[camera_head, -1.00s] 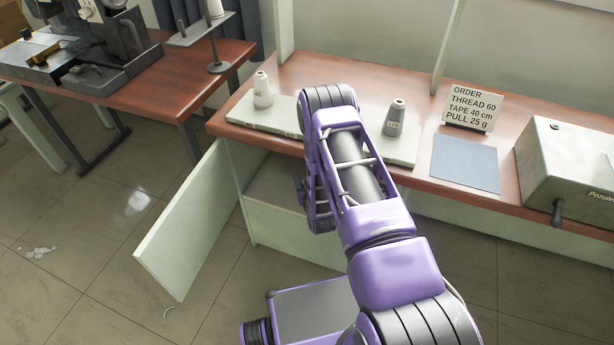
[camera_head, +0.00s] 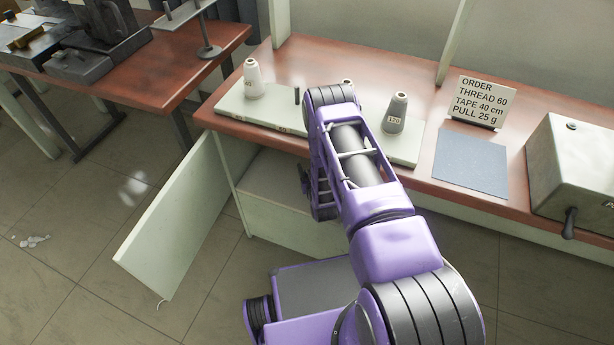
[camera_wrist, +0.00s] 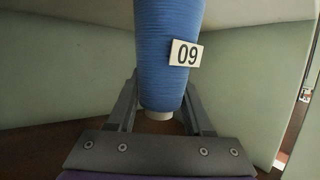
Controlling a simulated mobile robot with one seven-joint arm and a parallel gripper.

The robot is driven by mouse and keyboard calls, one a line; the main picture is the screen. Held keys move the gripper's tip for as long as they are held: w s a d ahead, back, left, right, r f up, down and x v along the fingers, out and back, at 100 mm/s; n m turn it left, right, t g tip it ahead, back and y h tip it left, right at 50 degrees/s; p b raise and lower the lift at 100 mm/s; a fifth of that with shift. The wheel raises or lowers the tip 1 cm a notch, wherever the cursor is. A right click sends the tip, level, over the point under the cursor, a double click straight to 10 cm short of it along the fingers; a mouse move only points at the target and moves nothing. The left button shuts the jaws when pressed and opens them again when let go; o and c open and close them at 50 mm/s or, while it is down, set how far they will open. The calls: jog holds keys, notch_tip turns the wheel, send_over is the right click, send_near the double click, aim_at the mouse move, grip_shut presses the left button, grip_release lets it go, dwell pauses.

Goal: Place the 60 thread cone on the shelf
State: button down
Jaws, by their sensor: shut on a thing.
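In the wrist view, my gripper (camera_wrist: 162,92) is shut on a blue thread cone (camera_wrist: 168,40), one finger on each side. Its label appears upside down, as "09", which is 60 turned over. The cone's pale narrow tip points to the bottom of the picture and its wide end is cut off at the top. In the head view my arm hides the cone and most of the gripper. Below the bench, an open cabinet shows a pale shelf board (camera_head: 285,190), partly behind my arm.
The open cabinet door (camera_head: 175,220) juts out at left. On the bench, a pale board (camera_head: 270,118) carries a white cone (camera_head: 253,80), a bare peg (camera_head: 297,95) and a grey cone marked 120 (camera_head: 397,112). An order sign (camera_head: 481,102) and grey box (camera_head: 575,170) stand right.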

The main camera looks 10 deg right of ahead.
notch_tip(320, 180, down, 4)
jog(key=shift+f+b, duration=0.1)
jog(key=shift+b, duration=0.4)
jog(key=shift+c, duration=1.5)
grip_release()
jog(key=shift+f, duration=0.1)
jog(key=shift+s+r, duration=0.3)
jog(key=p+v, duration=0.2)
jog(key=v, duration=0.9)
jog(key=shift+s, duration=0.2)
